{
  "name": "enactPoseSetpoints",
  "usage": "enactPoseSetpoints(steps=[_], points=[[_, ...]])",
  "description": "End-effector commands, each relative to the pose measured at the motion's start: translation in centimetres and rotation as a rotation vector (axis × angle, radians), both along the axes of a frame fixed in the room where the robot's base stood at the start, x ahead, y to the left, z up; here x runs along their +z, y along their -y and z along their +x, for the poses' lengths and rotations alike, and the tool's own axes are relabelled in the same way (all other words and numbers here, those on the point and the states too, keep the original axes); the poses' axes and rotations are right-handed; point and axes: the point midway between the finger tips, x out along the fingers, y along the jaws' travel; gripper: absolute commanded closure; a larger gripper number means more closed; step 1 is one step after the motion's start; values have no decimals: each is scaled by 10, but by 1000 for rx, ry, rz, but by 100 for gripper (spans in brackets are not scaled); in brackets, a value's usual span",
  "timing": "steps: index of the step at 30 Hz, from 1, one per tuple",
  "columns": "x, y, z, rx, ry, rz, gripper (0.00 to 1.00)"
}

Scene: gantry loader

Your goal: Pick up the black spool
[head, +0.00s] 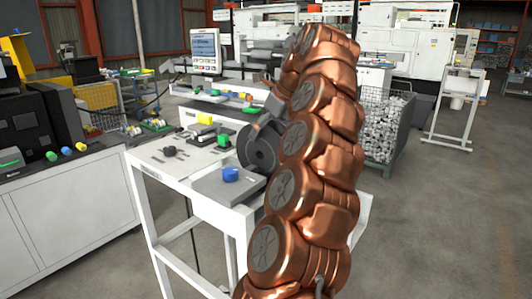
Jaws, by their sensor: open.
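A small black piece, which looks like the black spool (170,151), lies on the left part of the white table's top. It is too small to make out in detail. My copper arm rises in front of the table's right side. Dark grey parts that look like my gripper (257,128) show just left of the arm, above the table and to the right of the spool, well apart from it. My gripper is open, with nothing seen in it; its fingertips are partly hidden and hard to make out.
A dark round disc (262,150) shows beside my arm. A wire bin (383,125) stands behind right. Floor at right is clear.

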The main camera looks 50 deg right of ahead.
Motion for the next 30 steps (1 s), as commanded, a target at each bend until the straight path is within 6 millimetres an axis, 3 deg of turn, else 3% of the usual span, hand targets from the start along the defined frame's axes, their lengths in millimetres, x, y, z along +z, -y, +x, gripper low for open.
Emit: enactPoseSetpoints(steps=[9, 17, 30], points=[[-15, -1, 8, 1, -4, 0, 10], [-16, -1, 9, 1, -2, -1, 10], [-16, -1, 9, 2, -2, -1, 55]])
